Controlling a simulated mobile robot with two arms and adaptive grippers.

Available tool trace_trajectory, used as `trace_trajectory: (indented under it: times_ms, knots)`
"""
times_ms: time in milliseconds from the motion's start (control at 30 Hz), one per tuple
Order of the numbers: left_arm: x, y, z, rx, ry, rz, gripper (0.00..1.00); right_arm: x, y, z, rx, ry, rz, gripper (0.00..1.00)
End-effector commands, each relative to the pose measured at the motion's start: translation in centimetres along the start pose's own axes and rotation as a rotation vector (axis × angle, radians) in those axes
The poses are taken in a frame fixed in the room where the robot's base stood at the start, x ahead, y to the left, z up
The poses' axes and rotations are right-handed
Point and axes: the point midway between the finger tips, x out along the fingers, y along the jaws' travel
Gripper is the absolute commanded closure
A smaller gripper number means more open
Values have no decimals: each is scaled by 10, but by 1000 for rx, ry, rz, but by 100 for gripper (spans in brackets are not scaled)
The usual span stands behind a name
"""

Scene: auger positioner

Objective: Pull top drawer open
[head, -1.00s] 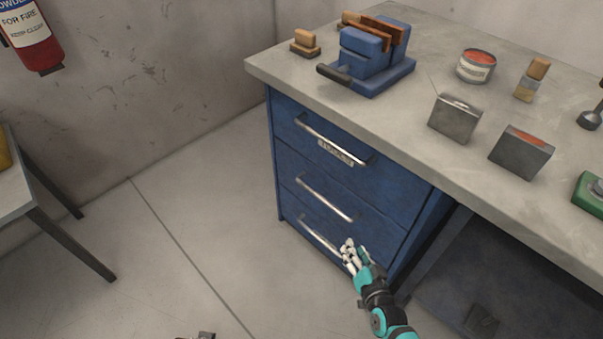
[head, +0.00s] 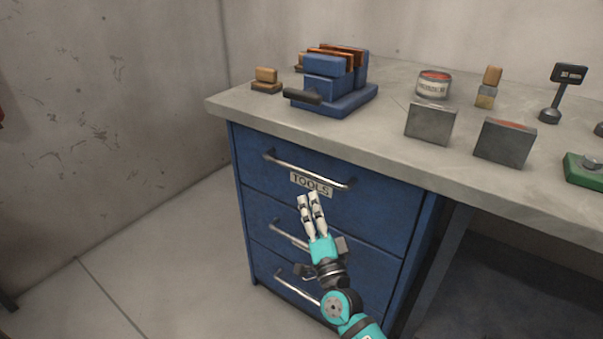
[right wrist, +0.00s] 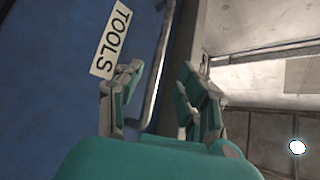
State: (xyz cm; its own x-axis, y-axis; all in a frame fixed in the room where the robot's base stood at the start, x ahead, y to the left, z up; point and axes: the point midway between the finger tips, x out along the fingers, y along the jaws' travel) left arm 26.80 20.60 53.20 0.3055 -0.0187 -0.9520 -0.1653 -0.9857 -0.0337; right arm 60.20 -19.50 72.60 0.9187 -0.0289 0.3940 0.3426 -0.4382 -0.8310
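The top drawer (head: 262,177) is blue, with a metal bar handle (head: 305,171) and a TOOLS label (head: 311,183); it is closed, flush with the cabinet front. My right gripper (head: 311,200) is just below the label and handle in the head view, fingers pointing up. In the right wrist view the fingers (right wrist: 160,95) are spread apart, with the handle (right wrist: 158,75) showing between them and the label (right wrist: 112,40) at upper left. I cannot tell whether they touch the handle. My left gripper is not in view.
Two lower drawers with bar handles are closed below, partly hidden by my right arm. The worktop (head: 390,135) above holds a blue vise (head: 330,85), a can (head: 433,86), metal blocks (head: 430,122) and a green-based item (head: 585,170). Floor at left is clear.

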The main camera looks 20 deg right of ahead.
Motion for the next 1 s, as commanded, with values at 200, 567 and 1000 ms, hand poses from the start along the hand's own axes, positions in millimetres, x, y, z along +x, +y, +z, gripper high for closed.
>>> trace_trajectory:
  times_ms: [200, 567, 1000]
  knots:
    - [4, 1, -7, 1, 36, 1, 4, 49, 0, 0, 1, 1, -2, 62]
    - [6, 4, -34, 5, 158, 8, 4, 96, 1, 0, 1, 0, 1, 62]
    - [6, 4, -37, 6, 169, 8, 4, 99, 1, 0, 0, -1, 1, 75]
